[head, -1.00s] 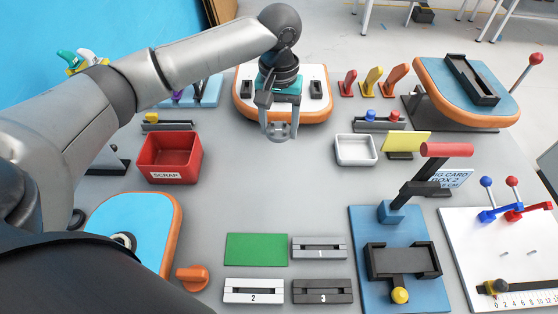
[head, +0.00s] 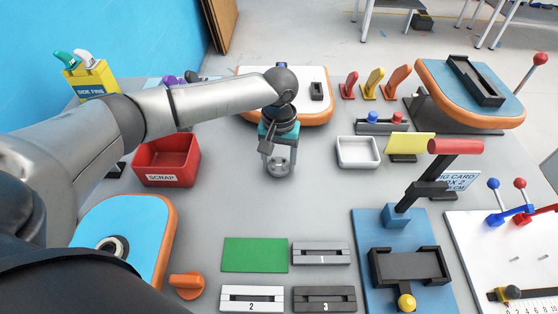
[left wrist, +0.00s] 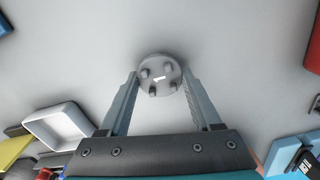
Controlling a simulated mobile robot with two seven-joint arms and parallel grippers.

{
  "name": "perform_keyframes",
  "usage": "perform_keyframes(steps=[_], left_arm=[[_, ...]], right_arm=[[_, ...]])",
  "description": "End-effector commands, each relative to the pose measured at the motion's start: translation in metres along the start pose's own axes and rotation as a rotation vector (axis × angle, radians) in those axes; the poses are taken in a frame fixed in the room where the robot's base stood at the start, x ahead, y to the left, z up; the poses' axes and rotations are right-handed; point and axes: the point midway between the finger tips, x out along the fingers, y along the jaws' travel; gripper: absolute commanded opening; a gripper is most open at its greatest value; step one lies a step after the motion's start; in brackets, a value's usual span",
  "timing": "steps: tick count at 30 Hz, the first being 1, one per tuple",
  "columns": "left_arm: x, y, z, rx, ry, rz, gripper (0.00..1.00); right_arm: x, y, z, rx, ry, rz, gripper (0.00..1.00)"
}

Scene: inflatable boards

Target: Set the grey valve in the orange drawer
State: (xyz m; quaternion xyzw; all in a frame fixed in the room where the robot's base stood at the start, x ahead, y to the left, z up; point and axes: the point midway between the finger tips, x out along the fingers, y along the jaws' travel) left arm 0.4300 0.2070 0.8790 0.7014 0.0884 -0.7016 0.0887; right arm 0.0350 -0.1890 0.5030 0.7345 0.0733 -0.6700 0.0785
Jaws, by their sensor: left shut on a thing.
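My left gripper (head: 278,170) hangs over the grey table, left of the white tray. It is shut on a round grey piece, which I take to be the grey valve (left wrist: 160,74). In the left wrist view the valve sits between the two fingertips, its face with several dark pegs and a white mark toward the camera. I cannot make out an orange drawer; an orange knob-like piece (head: 187,285) lies at the front left. My right gripper is not in view.
A red scrap bin (head: 165,162) stands left of the gripper, and a white tray (head: 358,152) to its right. A green plate (head: 254,255) and numbered slotted blocks (head: 321,253) lie in front. The middle of the table is clear.

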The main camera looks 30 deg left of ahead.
Motion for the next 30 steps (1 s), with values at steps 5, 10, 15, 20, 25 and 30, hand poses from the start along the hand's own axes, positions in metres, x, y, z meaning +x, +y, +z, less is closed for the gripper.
perform_keyframes(steps=[5, 10, 15, 20, 25, 30], left_arm=[[0.003, 0.000, 0.000, 0.000, -0.001, -0.001, 0.11], [0.003, 0.000, 0.000, 0.000, 0.000, 0.000, 0.84], [0.002, 0.000, 0.000, 0.000, 0.000, 0.000, 0.95], [0.002, 0.000, 0.000, 0.000, 0.000, 0.000, 0.95], [-0.011, 0.000, -0.001, 0.000, 0.001, 0.001, 0.95], [-0.047, 0.000, -0.001, -0.001, 0.003, 0.002, 0.95]], right_arm=[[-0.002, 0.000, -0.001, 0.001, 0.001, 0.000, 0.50], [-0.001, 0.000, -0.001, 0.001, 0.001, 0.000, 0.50], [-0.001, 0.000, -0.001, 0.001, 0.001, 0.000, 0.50], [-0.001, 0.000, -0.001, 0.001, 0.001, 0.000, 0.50], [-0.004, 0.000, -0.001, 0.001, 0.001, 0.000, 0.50], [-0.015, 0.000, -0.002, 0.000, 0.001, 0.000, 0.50]])
